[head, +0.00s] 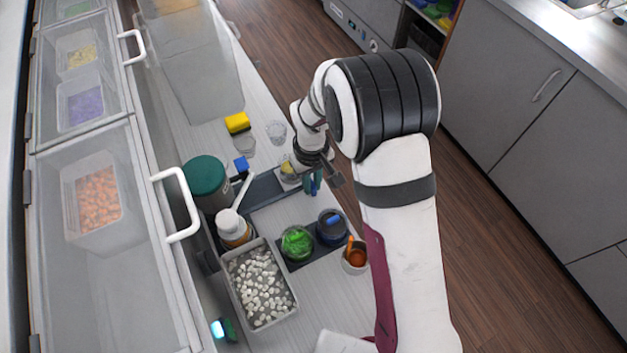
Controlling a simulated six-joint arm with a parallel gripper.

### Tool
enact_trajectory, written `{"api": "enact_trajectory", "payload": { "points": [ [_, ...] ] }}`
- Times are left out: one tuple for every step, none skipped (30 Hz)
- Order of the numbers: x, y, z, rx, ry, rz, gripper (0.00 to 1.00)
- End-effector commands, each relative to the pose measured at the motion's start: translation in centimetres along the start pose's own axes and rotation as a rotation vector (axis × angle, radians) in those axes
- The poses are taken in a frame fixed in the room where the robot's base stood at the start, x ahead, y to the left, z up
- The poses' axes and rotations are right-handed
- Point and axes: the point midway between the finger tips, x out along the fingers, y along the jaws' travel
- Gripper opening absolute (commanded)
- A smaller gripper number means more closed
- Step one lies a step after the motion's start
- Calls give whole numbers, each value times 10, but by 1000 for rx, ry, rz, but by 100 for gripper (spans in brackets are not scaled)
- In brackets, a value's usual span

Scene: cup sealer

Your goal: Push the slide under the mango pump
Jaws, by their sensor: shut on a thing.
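The mango pump (234,230) is a white-topped bottle with orange-brown contents, its long white spout pointing up and right over a dark grey rail (262,190). The slide (287,178) sits at the rail's right end, away from the pump, and carries a clear cup (288,166) with something yellow in it. My gripper (313,184), with teal fingers, is at the slide's right end beside the cup. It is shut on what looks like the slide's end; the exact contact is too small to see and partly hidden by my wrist.
A dark green canister (206,182) stands behind the rail, near a blue block (241,164). A tray of white pieces (262,284), green (297,243) and dark (331,227) containers and an orange cup (355,256) stand nearer. A yellow sponge (237,123) lies farther back.

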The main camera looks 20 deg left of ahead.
Motion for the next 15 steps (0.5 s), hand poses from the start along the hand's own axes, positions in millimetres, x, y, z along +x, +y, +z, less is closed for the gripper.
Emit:
{"api": "enact_trajectory", "payload": {
  "points": [
    [-1,-8,-1,-2,0,-1,0],
    [-1,-15,-1,-4,0,-1,0],
    [0,-24,-1,-4,-1,-2,0],
    [0,-33,0,-6,-1,-2,0],
    [0,-40,0,-6,-1,-2,0],
    [0,-50,-1,-5,0,-2,0],
    [0,-57,-1,-6,0,-2,0],
    [0,-63,-1,-6,1,-2,0],
    [0,-71,-1,-5,1,-2,0],
    [0,-76,-1,-5,1,-2,0],
    [0,-80,-1,-5,2,-2,0],
    [0,-84,-1,-3,2,-2,0],
    [0,-87,-1,-4,2,-2,0],
    [0,-89,-1,-4,2,-2,0],
    [0,-91,-1,-3,2,-2,0]
  ]
}}
